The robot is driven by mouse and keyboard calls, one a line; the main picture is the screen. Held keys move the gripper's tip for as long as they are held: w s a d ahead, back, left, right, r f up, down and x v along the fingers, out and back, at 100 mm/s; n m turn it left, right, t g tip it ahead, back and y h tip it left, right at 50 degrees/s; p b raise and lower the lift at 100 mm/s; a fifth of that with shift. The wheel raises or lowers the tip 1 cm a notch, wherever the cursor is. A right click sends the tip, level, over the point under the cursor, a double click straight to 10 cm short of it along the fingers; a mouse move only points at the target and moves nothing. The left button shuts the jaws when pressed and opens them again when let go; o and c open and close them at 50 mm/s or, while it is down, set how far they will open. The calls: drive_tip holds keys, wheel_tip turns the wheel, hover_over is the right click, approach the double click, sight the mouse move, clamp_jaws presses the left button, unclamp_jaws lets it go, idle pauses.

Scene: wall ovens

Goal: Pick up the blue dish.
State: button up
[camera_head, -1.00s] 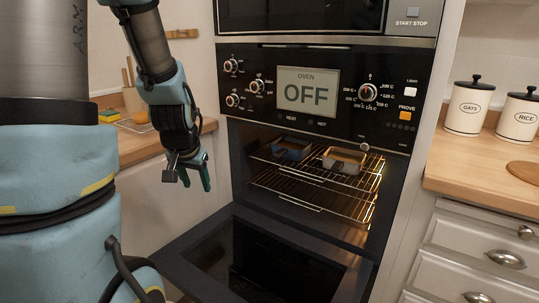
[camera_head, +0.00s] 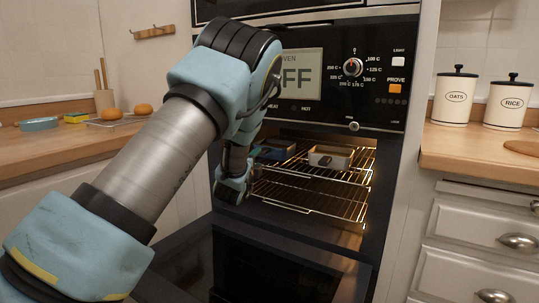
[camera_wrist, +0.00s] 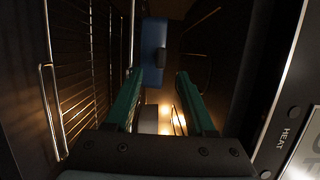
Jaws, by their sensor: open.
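A dark blue rectangular dish (camera_head: 276,149) sits on the upper rack inside the open oven, at the left. My arm hides part of it in the head view. The dish (camera_wrist: 153,50) also shows in the wrist view, beyond the fingertips and roughly in line with the gap between them. My gripper (camera_wrist: 158,74) is open, with its two green fingers apart and nothing between them touching.
A pale dish (camera_head: 330,157) stands right of the blue one on the oven rack (camera_head: 316,172). The lowered oven door (camera_head: 270,265) lies below. Canisters (camera_head: 456,97) stand on the right counter.

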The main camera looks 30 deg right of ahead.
sight(261, 154)
drive_tip(key=x, duration=0.7)
drive_tip(key=shift+w+d, duration=0.25)
clamp_jaws()
idle(1.1)
drive_tip(key=shift+r, duration=0.1)
